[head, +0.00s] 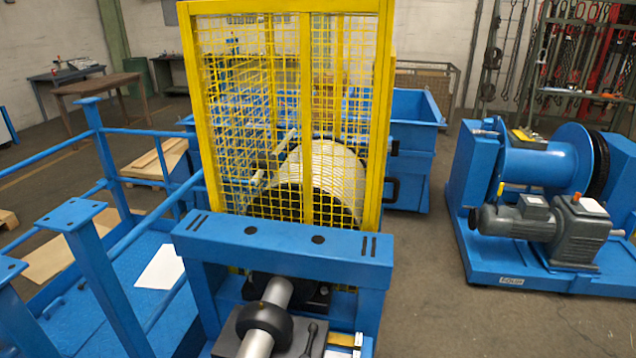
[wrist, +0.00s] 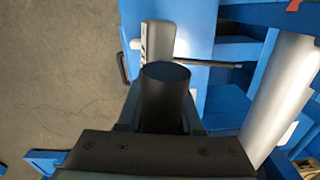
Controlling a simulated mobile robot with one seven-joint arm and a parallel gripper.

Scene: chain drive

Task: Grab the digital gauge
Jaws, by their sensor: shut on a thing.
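In the wrist view my gripper (wrist: 164,98) is shut on a dark, rounded piece between its two fingers. This piece appears to be part of the digital gauge (wrist: 167,74). A pale grey body (wrist: 160,38) with a small panel on its left side shows just beyond the fingertips. A thin black rod reaches right from near it. I cannot tell whether the grey body and rod are joined to the held piece. The gauge's display is not seen. My gripper is not seen in the head view.
A silver shaft (wrist: 277,98) stands close on the right in the wrist view. In the head view a blue frame (head: 285,242) crosses before a yellow mesh guard (head: 385,90). A blue winch (head: 535,165) stands at the right. Bare floor (head: 425,275) lies between.

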